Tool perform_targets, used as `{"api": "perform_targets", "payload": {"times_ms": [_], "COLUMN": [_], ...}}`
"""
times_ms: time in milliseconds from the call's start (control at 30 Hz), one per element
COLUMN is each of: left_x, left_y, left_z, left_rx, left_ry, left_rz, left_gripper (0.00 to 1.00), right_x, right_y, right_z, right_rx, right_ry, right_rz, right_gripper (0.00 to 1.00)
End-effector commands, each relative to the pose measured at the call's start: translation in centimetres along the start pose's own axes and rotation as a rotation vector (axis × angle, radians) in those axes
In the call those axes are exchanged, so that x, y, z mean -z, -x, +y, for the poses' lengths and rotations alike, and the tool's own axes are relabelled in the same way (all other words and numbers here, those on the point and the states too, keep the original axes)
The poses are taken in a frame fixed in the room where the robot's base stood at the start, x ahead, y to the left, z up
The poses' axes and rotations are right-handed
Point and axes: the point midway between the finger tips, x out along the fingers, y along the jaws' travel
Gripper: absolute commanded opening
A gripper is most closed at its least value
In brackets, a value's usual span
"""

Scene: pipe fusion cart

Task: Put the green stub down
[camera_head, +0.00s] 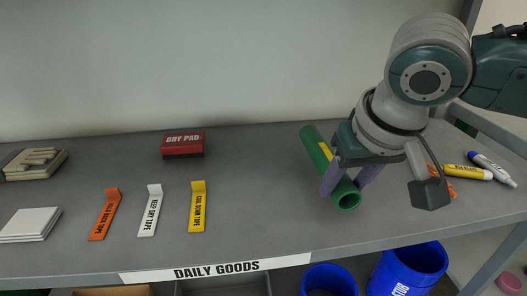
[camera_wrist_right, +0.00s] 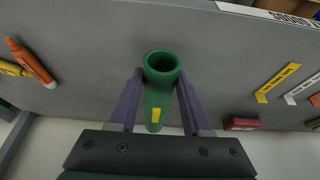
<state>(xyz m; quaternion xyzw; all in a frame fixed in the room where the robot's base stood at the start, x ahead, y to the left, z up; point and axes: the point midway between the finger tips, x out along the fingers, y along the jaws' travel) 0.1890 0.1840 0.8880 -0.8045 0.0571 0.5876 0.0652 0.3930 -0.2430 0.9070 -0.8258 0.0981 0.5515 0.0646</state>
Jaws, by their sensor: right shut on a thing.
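The green stub (camera_head: 317,150) is a hollow green pipe with a yellow mark. It lies at a slant at the right of the grey shelf in the head view, its open end toward the front edge. My right gripper (camera_head: 346,182) has its purple fingers on either side of the stub and is shut on it. In the right wrist view the stub (camera_wrist_right: 161,92) sits between the two fingers (camera_wrist_right: 160,100), open end away from the palm. I cannot tell whether the stub touches the shelf. My left gripper is not in view.
Left of the stub on the shelf (camera_head: 250,220) lie yellow (camera_head: 197,207), white (camera_head: 150,210) and orange (camera_head: 104,214) tags and a red dry pad box (camera_head: 183,144). Markers (camera_head: 466,172) lie to the right. Blue bins (camera_head: 411,268) stand below the front edge. The shelf between yellow tag and stub is clear.

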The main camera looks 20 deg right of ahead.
Motion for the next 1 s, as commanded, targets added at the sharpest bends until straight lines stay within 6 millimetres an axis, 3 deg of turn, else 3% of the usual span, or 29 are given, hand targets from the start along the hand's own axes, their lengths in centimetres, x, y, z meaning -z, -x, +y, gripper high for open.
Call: {"api": "perform_targets", "payload": {"times_ms": [200,533,567,800,1000], "left_x": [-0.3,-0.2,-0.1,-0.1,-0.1], "left_y": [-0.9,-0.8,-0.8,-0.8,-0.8], "left_z": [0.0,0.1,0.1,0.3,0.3], "left_rx": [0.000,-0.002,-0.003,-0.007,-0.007], "left_ry": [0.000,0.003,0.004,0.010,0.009], "left_rz": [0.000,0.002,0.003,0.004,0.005], "left_gripper": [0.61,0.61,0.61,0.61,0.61], "right_x": [-1.2,-1.3,-1.2,-1.2,-1.2], "right_y": [-2.8,-3.0,-3.0,-2.9,-2.9], "right_z": [0.0,0.0,0.0,0.0,0.0], "right_rx": [-0.001,0.000,0.000,0.000,0.000], "right_ry": [0.000,0.000,0.000,0.000,0.000], "right_rz": [0.000,0.000,0.000,0.000,0.000], "right_gripper": [0.00,0.00,0.52,0.78,0.78]}}
